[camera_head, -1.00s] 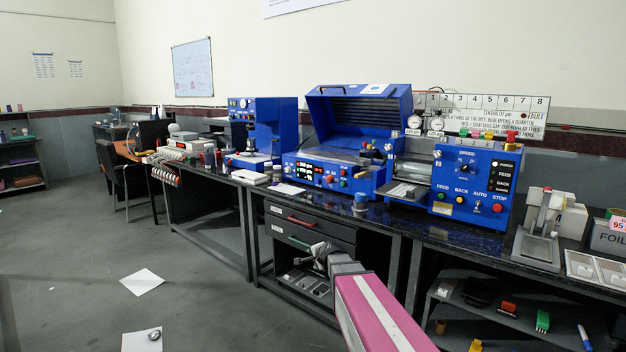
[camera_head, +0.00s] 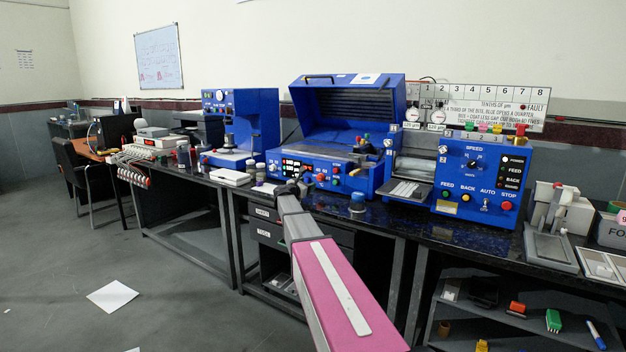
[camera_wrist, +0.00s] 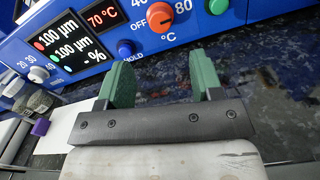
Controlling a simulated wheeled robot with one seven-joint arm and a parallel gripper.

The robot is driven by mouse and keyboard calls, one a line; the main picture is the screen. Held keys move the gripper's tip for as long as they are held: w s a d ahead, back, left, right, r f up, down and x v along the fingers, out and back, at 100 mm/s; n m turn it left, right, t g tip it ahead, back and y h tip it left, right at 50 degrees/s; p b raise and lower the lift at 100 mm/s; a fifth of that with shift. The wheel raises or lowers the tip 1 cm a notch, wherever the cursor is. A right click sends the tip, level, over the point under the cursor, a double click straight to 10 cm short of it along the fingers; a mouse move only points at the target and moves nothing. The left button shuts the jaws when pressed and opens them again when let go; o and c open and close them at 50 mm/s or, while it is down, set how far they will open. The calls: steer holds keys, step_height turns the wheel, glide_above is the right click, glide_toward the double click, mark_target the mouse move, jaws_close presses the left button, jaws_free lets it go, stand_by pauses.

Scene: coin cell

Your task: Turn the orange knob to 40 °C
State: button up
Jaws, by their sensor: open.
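The orange knob (camera_wrist: 160,16) is on the blue front panel of the coater, at the top of the wrist view. Marks 40, 80, OFF and °C surround it; I cannot tell its exact pointing. A small display (camera_wrist: 103,17) left of it reads 70 °C in red. My gripper (camera_wrist: 165,75) is open and empty, with two green fingers. Its fingertips are apart from the panel, and the knob lies beyond the gap between them. In the head view my gripper (camera_head: 293,188) is in front of the blue coater (camera_head: 350,191), where the knob is too small to identify surely.
A white knob (camera_wrist: 39,74) and a purple-capped item (camera_wrist: 40,127) are at left. The dark speckled benchtop (camera_wrist: 270,85) is clear at right.

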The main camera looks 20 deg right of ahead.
mark_target(319, 178)
steer(key=x, duration=1)
steer(key=shift+w+d, duration=0.15)
steer(key=shift+d, duration=0.05)
steer(key=c, duration=0.9)
